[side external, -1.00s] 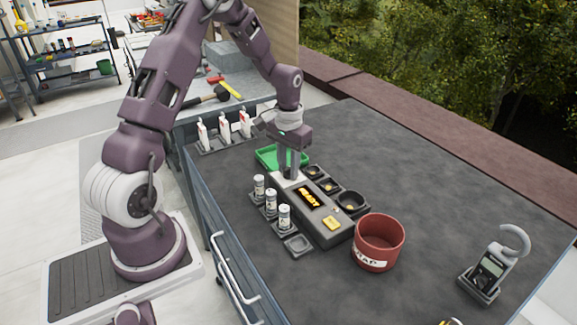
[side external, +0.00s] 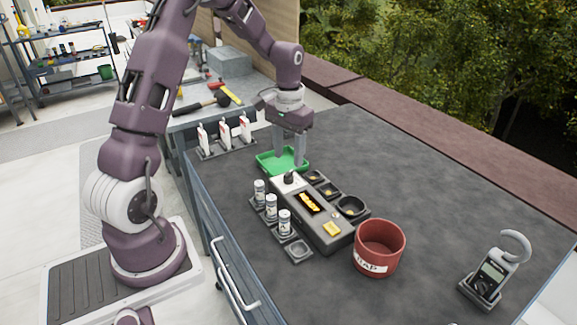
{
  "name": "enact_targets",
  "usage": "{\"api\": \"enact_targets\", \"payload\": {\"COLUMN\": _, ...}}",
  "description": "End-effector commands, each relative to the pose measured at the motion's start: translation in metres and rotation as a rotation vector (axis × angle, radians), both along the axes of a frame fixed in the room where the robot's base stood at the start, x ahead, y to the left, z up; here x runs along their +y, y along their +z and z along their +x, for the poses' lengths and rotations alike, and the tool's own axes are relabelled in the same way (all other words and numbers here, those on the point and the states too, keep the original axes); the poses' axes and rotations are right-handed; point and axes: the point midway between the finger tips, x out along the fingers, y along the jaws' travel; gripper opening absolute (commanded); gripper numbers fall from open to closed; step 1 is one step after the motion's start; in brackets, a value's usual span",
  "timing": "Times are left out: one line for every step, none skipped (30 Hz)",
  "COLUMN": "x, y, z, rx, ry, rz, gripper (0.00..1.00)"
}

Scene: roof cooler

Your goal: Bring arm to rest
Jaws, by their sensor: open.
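My gripper (side external: 288,158) points down with its two fingers apart and nothing between them. It hangs over the green tray (side external: 264,163), just behind the grey device (side external: 322,228). The device has a dark knob (side external: 289,177) on a pale plate at its far end, a lit orange display (side external: 308,203) and a yellow button (side external: 332,229). The fingers are apart from the knob. Whether the fingertips touch the tray cannot be told.
Several white cans (side external: 271,207) stand left of the device, and small dark dishes (side external: 351,206) sit to its right. A red bin (side external: 379,248) and a clamp meter (side external: 490,276) stand nearer the front. White bottles (side external: 224,135) line the back left.

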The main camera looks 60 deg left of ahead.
Motion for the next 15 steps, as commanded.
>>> {"api": "enact_targets", "payload": {"x": 0.000, "y": 0.005, "z": 0.001, "rx": -0.003, "ry": 0.000, "rz": 0.001, "gripper": 0.48}}
{"api": "enact_targets", "payload": {"x": 0.000, "y": 0.007, "z": 0.000, "rx": -0.002, "ry": -0.001, "rz": 0.001, "gripper": 0.48}}
{"api": "enact_targets", "payload": {"x": 0.000, "y": 0.009, "z": 0.000, "rx": 0.000, "ry": -0.001, "rz": 0.000, "gripper": 0.48}}
{"api": "enact_targets", "payload": {"x": 0.000, "y": 0.009, "z": 0.000, "rx": 0.001, "ry": -0.001, "rz": -0.001, "gripper": 0.48}}
{"api": "enact_targets", "payload": {"x": 0.000, "y": 0.010, "z": 0.000, "rx": 0.001, "ry": -0.001, "rz": -0.001, "gripper": 0.48}}
{"api": "enact_targets", "payload": {"x": 0.000, "y": 0.010, "z": 0.000, "rx": 0.001, "ry": -0.001, "rz": -0.001, "gripper": 0.48}}
{"api": "enact_targets", "payload": {"x": 0.000, "y": 0.009, "z": 0.000, "rx": 0.001, "ry": -0.001, "rz": -0.001, "gripper": 0.48}}
{"api": "enact_targets", "payload": {"x": 0.000, "y": 0.009, "z": 0.000, "rx": 0.001, "ry": -0.001, "rz": -0.001, "gripper": 0.48}}
{"api": "enact_targets", "payload": {"x": 0.000, "y": 0.009, "z": 0.000, "rx": 0.001, "ry": -0.001, "rz": -0.001, "gripper": 0.48}}
{"api": "enact_targets", "payload": {"x": 0.000, "y": 0.009, "z": 0.000, "rx": 0.001, "ry": -0.001, "rz": 0.000, "gripper": 0.48}}
{"api": "enact_targets", "payload": {"x": -0.001, "y": 0.011, "z": 0.000, "rx": -0.001, "ry": -0.002, "rz": 0.000, "gripper": 0.48}}
{"api": "enact_targets", "payload": {"x": -0.005, "y": 0.016, "z": -0.001, "rx": -0.008, "ry": -0.009, "rz": 0.006, "gripper": 0.48}}
{"api": "enact_targets", "payload": {"x": -0.010, "y": 0.024, "z": -0.003, "rx": -0.016, "ry": -0.017, "rz": 0.014, "gripper": 0.48}}
{"api": "enact_targets", "payload": {"x": -0.017, "y": 0.036, "z": -0.005, "rx": -0.029, "ry": -0.030, "rz": 0.025, "gripper": 0.48}}
{"api": "enact_targets", "payload": {"x": -0.031, "y": 0.056, "z": -0.012, "rx": -0.055, "ry": -0.051, "rz": 0.043, "gripper": 0.48}}
